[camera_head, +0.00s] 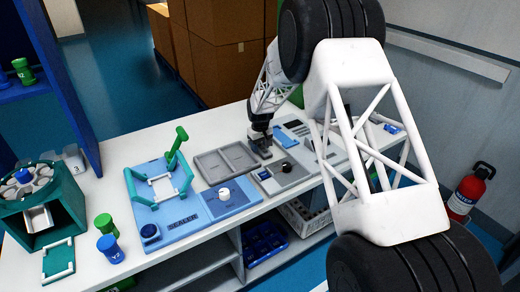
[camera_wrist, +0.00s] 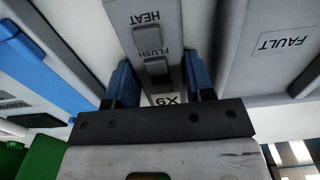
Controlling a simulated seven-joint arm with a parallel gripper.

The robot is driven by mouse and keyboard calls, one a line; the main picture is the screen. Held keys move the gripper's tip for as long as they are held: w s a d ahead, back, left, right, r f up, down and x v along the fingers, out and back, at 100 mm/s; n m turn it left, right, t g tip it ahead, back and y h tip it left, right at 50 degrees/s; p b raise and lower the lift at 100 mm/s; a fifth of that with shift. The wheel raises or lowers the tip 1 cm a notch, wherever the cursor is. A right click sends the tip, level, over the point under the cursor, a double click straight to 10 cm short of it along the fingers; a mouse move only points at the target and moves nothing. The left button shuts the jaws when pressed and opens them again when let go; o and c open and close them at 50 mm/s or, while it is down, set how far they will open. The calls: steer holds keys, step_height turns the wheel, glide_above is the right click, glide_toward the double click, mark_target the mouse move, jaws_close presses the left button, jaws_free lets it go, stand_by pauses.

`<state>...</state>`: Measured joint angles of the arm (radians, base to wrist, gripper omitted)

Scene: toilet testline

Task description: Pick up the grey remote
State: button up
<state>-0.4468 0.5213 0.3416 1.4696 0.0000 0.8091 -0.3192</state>
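The grey remote (camera_wrist: 152,45), marked HEAT, FLUSH and X9, is seen close up in the wrist view, running up from my gripper to the top edge. My gripper (camera_wrist: 160,85) has a blue finger on each side of it, very close to its sides. Whether the fingers press on it cannot be made out. In the head view my gripper (camera_head: 262,150) is down at the bench top among the grey panels, and the remote there is mostly hidden by it.
A grey panel marked FAULT (camera_wrist: 285,45) lies right of the remote, and a grey panel with a blue part (camera_wrist: 28,55) lies left. In the head view, a grey tray (camera_head: 226,160), the blue SEALER board (camera_head: 180,222) and a teal machine (camera_head: 62,215) share the white bench (camera_head: 120,170).

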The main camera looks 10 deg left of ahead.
mark_target(260, 147)
steer(key=shift+r, duration=0.15)
steer(key=shift+r, duration=4.85)
steer(key=s+d, duration=0.2)
steer(key=d, duration=0.2)
steer(key=s+d+f, duration=0.1)
steer(key=s+d, duration=0.1)
steer(key=d, duration=0.2)
steer(key=s+d+f, duration=0.1)
steer(key=s+d, duration=0.1)
steer(key=d, duration=0.3)
steer(key=shift+s+f, duration=0.15)
steer(key=shift+f, duration=0.1)
steer(key=w+a, duration=0.1)
steer(key=w, duration=0.4)
steer(key=w+a+f, duration=0.1)
steer(key=w+a, duration=0.1)
steer(key=w, duration=0.3)
steer(key=w+a, duration=0.2)
steer(key=w, duration=0.3)
steer(key=shift+w+a+f, duration=0.1)
steer(key=shift+f, duration=0.15)
